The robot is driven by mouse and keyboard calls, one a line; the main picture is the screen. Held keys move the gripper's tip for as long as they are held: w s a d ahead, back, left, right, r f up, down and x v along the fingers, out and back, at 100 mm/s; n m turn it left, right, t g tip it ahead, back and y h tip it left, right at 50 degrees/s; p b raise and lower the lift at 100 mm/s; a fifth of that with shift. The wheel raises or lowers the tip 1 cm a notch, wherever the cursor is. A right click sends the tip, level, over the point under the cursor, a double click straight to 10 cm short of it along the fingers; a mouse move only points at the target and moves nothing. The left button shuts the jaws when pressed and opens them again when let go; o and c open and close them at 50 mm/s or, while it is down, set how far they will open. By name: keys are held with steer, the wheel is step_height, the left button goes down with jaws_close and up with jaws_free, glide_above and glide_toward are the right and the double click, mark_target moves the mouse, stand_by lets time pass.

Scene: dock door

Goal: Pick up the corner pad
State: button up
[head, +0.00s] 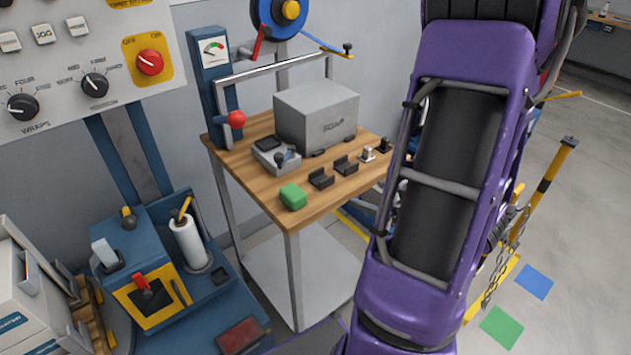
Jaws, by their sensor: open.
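No piece is clearly marked as the corner pad. Two small black angled pieces, a nearer one (321,179) and a farther one (346,165), look most like corner pads. They sit side by side on the wooden top (262,190) of a small table. A green block (293,197) with rounded edges lies left of them, near the table's front corner. My purple arm fills the right-centre of the head view and hides the table's right end. My gripper is outside this view.
A grey box (317,116) and a small grey device (277,155) stand behind the small pieces. A red-knobbed lever (236,119) rises at the table's left. A blue tool stand (150,270) holds a white roll (190,243). A control panel (80,60) hangs upper left. Open floor lies right.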

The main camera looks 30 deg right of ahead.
mark_target(328, 180)
steer(key=b+x, duration=0.2)
steer(key=x, duration=1.4)
steer(key=shift+w+d+f, duration=0.15)
steer(key=shift+w+f, duration=0.05)
steer(key=shift+w, duration=0.15)
steer(key=c, duration=1.4)
steer(key=shift+r, duration=0.1)
